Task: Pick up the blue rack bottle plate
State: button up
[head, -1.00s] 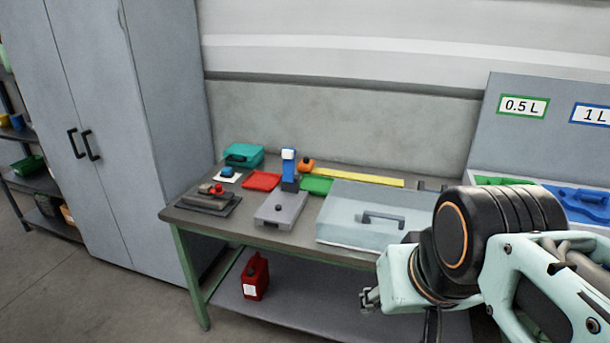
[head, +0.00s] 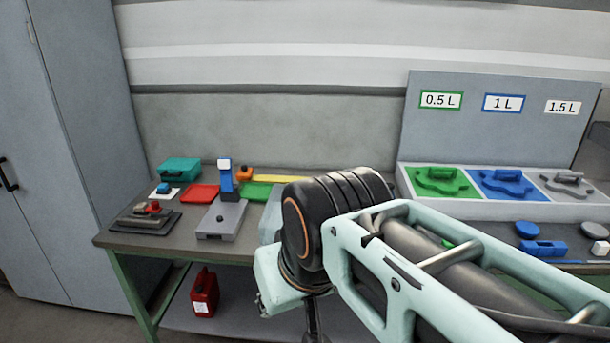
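A rack with three bays stands at the right, its back board (head: 470,135) labelled 0.5 L in green, 1 L in blue and 1.5 L in grey. The blue bottle plate (head: 507,188) lies in the middle bay, under the 1 L label, with a raised handle on top. A green plate (head: 440,183) lies in the bay to its left and a grey plate (head: 572,185) in the bay to its right. My arm crosses the lower middle, left of and in front of the rack. My gripper's fingers cannot be made out; the gripper is hidden or outside the frame.
The workbench (head: 120,238) carries a teal case (head: 180,169), a red tray (head: 200,193), a blue post (head: 226,178) and a grey box (head: 220,222). A blue disc (head: 527,229) and blue block (head: 543,248) lie before the rack. A red can (head: 204,293) stands on the lower shelf.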

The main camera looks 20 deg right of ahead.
aim_at(527, 230)
jog(key=z, duration=2.25)
jog(key=i+l+u, duration=0.2)
jog(key=u, duration=0.25)
jog(key=i+l+u, duration=0.15)
jog(key=l+u, duration=0.25)
jog(key=i+l+u, duration=0.1)
jog(key=l, duration=0.3)
jog(key=i+l+u, duration=0.1)
jog(key=l, duration=0.3)
jog(key=i+l+u, duration=0.1)
jog(key=i+l, duration=0.15)
jog(key=l, duration=0.2)
jog(key=i+l+u, duration=0.1)
jog(key=l, duration=0.3)
jog(key=i+l+u, duration=0.15)
jog(key=l, duration=0.3)
